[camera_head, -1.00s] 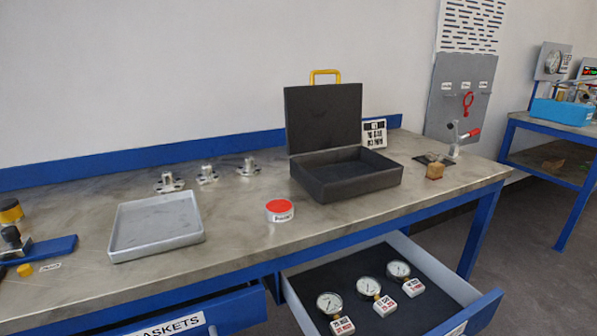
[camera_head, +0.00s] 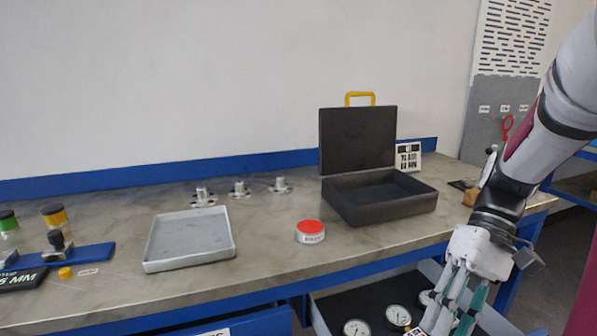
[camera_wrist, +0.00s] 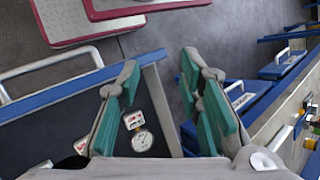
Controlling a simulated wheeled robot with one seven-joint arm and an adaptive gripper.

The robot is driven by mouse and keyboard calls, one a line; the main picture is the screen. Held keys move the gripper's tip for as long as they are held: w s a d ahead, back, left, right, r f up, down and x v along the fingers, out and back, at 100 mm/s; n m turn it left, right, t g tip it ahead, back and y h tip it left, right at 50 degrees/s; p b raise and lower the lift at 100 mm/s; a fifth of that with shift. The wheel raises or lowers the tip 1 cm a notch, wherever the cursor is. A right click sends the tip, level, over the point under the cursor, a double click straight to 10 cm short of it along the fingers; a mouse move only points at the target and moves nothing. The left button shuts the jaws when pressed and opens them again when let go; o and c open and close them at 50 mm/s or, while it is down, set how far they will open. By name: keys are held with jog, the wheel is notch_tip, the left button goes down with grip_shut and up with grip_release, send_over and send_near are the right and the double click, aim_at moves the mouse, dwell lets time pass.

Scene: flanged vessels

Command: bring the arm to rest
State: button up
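My gripper (camera_head: 456,309) hangs at the lower right of the head view, in front of the bench and over the open drawer with the gauges. The wrist view shows my gripper (camera_wrist: 162,95) with its two green-padded fingers spread apart and nothing between them. Floor and the drawer's edge show beyond the fingers. My arm comes down from the upper right of the head view and hides part of the bench's right end.
Gauges (camera_head: 398,316) lie in the open drawer (camera_head: 340,296) below. On the bench (camera_head: 270,240) are an open black case (camera_head: 380,207), a grey tray (camera_head: 190,260), a red-topped tin (camera_head: 310,232) and several flanged fittings (camera_head: 239,189). Clear bench surface lies around the tin.

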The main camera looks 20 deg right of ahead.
jog(key=s+a+r+n+t+h, duration=0.2)
jog(key=s+a+r+t+h, duration=0.25)
jog(key=s+a+h, duration=0.55)
notch_tip(320, 180, up, 17)
jog(key=w+a+t+y+p, duration=0.1)
jog(key=a+t+y+p, duration=0.1)
jog(key=p, duration=1.4)
jog(key=shift+w+a+r+t+y, duration=0.15)
jog(key=shift+t+y, duration=0.35)
jog(key=shift+t, duration=0.15)
